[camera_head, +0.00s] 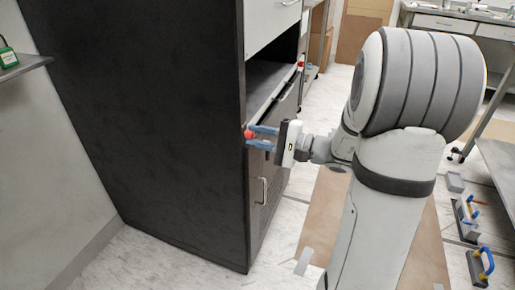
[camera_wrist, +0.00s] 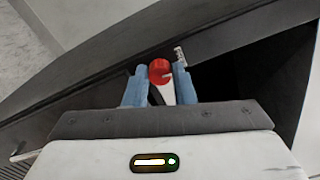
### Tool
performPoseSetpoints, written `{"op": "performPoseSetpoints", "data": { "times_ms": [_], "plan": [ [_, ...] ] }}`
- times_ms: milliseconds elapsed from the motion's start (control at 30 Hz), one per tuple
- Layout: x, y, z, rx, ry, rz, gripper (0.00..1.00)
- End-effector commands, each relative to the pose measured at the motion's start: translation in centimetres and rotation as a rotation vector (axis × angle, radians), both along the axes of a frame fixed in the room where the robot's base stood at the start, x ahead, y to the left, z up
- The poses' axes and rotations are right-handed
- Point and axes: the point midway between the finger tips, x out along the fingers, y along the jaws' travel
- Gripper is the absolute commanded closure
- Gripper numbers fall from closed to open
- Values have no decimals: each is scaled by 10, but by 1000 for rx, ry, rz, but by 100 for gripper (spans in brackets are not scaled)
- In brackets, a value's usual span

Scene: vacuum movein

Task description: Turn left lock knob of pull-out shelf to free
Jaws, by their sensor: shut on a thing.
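The left lock knob (camera_wrist: 160,71) is red and sits at the left front edge of the pull-out shelf. It also shows in the head view (camera_head: 249,134), at the front edge of the dark cabinet. My gripper (camera_head: 262,137) reaches it from the right, and its blue fingers (camera_wrist: 159,84) stand on either side of the knob, shut on it. A pale pointed part shows just below the knob between the fingers. The pull-out shelf (camera_head: 268,85) lies in the cabinet's opening. A second red knob (camera_head: 300,64) shows at the shelf's far right end.
The dark cabinet (camera_head: 150,120) fills the left, with a white drawer (camera_head: 268,22) above the shelf and a door with a handle (camera_head: 263,191) below. Tools with coloured handles (camera_head: 470,215) lie on the floor at right. A green box (camera_head: 8,57) sits at far left.

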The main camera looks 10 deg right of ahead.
Motion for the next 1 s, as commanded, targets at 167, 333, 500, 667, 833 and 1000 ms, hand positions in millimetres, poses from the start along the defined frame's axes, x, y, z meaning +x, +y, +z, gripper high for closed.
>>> {"op": "performPoseSetpoints", "data": {
  "times_ms": [167,333,500,667,833,1000],
  "plan": [
    [1,-2,-3,-53,-74,-6,100],
    [1,-2,-2,-82,-113,-7,100],
    [1,-2,0,-95,-130,-7,100],
    [1,-2,0,-97,-133,-7,100],
    [1,-2,1,-97,-133,-7,100],
    [1,-2,0,-96,-133,-6,68]
  ]
}}
